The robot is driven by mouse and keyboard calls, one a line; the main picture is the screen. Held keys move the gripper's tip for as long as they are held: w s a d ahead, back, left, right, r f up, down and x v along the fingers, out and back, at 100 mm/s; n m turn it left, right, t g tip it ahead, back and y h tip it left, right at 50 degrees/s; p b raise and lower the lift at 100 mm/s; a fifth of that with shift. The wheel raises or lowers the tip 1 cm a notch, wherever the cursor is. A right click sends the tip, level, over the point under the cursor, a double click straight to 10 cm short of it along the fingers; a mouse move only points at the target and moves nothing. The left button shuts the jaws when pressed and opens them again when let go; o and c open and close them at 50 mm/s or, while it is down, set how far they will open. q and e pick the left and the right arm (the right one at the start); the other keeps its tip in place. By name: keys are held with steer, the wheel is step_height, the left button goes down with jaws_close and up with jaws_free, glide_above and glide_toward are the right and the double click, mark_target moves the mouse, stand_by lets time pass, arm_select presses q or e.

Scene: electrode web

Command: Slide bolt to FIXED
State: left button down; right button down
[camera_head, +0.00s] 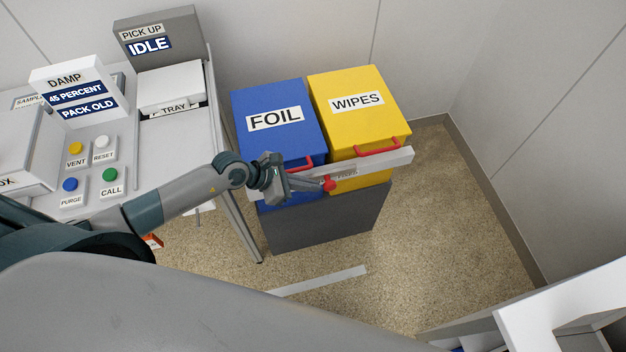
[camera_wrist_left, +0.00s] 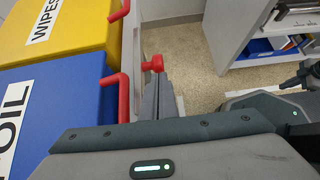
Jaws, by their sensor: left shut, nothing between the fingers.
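The bolt's red knob (camera_head: 329,184) sits on the light grey rail (camera_head: 395,159) that runs across the front of the two bins. In the left wrist view the knob (camera_wrist_left: 153,64) shows just beyond the fingertips. My left gripper (camera_head: 318,184) is shut and empty, its fingertips right beside the knob on its left side. I cannot tell whether they touch it. A small label (camera_head: 346,175) on the rail is just right of the knob, too small to read surely. My left fingers (camera_wrist_left: 158,95) point at the knob in the wrist view.
A blue FOIL bin (camera_head: 277,94) and a yellow WIPES bin (camera_head: 355,82) have red handles above the rail. A bench with buttons (camera_head: 110,174) and a tray (camera_head: 170,88) stands at left. Floor (camera_head: 440,220) is open at right. A shelf unit (camera_wrist_left: 245,45) shows in the wrist view.

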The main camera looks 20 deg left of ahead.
mark_target(328, 180)
arm_select(q)
steer(key=shift+w+d+f, duration=0.1)
steer(key=shift+w+d, duration=0.15)
steer(key=shift+d, duration=0.1)
steer(key=shift+d, duration=0.1)
steer(key=w+d, duration=0.2)
steer(key=d, duration=0.1)
steer(key=w+d, duration=0.1)
steer(key=d, duration=0.1)
steer(key=shift+w+d, duration=0.15)
steer(key=shift+w, duration=0.2)
